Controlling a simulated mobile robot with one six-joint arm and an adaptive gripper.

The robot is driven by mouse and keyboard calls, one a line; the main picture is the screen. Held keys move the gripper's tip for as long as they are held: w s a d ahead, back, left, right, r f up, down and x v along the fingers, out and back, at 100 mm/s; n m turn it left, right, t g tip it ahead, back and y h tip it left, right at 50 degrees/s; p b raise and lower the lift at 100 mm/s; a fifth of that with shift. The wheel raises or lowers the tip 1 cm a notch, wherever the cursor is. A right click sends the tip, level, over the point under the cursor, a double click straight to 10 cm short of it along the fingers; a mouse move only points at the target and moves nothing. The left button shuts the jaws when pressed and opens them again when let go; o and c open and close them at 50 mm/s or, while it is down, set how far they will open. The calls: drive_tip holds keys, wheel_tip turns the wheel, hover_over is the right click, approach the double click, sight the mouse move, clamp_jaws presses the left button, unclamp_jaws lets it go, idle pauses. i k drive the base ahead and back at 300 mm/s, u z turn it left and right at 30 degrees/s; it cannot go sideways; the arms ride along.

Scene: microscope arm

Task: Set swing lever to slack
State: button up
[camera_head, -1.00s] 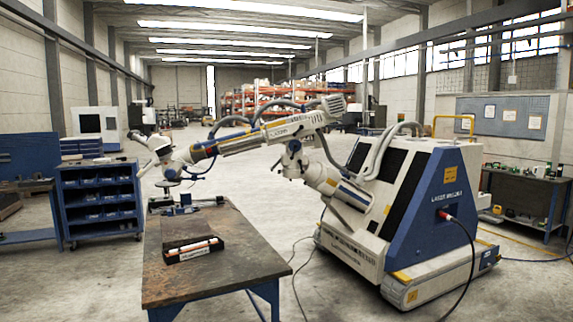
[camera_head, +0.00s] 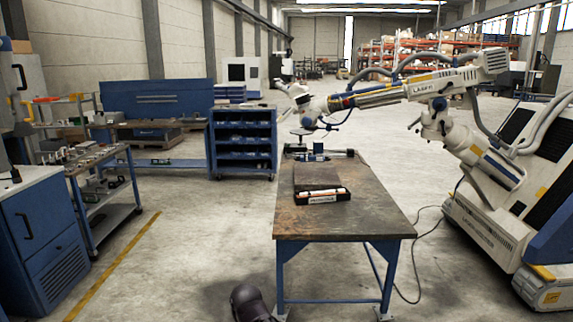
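A white jointed microscope arm (camera_head: 400,90) reaches left from the laser machine (camera_head: 500,170) at the right. Its head with the eyepieces (camera_head: 296,92) hangs over the far end of the workbench (camera_head: 345,222). Blue parts and thin dark cables or handles show near the head and along the arm. I cannot make out which part is the swing lever, nor its setting. My gripper is not recognizable in the picture, and nothing is seen touching the arm.
An open black case (camera_head: 322,196) lies on the bench. A blue bin cabinet (camera_head: 244,140) stands behind it. A loaded trolley (camera_head: 100,190) and blue cabinet (camera_head: 45,235) stand at left. A dark rounded object (camera_head: 250,303) shows below the bench. Floor between trolley and bench looks clear.

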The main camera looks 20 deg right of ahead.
sight(442, 123)
drive_tip(key=i, duration=5.8)
